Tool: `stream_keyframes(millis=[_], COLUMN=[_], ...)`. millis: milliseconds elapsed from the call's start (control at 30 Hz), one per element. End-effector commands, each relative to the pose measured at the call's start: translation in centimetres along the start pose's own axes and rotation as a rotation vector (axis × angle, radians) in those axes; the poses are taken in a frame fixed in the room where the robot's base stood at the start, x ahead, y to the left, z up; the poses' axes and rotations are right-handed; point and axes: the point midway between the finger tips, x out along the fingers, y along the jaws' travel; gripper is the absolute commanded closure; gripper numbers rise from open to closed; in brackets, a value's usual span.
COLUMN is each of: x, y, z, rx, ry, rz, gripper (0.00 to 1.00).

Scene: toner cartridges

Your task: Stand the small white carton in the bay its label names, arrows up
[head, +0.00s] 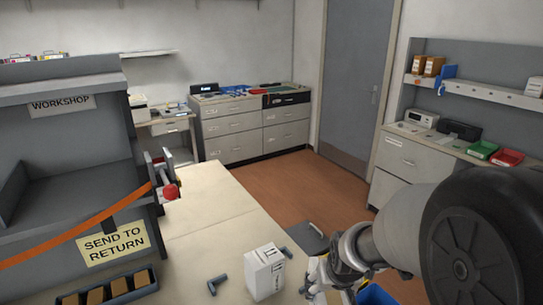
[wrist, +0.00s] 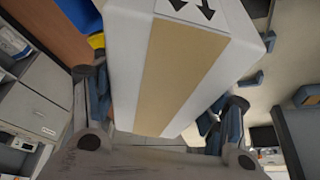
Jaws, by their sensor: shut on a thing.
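The small white carton (head: 264,275) is at the front edge of the pale table in the head view. My gripper (head: 293,271) is shut on it from the right. In the wrist view the carton (wrist: 205,75) fills the middle between my gripper's fingers (wrist: 162,105), with a tan strip down its near face. Two black arrows show at the top of that view, their heads toward the bottom of the picture. I cannot read a bay name on the carton. A grey bay (head: 75,195) carries a WORKSHOP label (head: 62,105).
A dark tray (head: 140,292) with brown pieces lies below. The table's middle (head: 205,215) is clear.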

Motion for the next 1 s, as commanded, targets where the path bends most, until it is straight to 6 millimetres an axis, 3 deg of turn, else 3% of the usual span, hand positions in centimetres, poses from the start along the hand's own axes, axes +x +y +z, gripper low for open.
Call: stream_keyframes(millis=[33, 233, 500, 567, 1000], x=[1.1, 2.4, 5.1, 5.3, 4.3], y=[0.0, 0.0, 0.0, 0.0, 0.0], z=[0.4, 1.4, 6.4, 6.8, 6.8], rx=[0.000, 0.000, 0.000, 0.000, 0.000], ry=[0.003, -0.001, -0.002, -0.002, -0.013], rz=[0.000, 0.000, 0.000, 0.000, 0.000], gripper=[0.70, 0.70, 0.70, 0.75, 0.75])
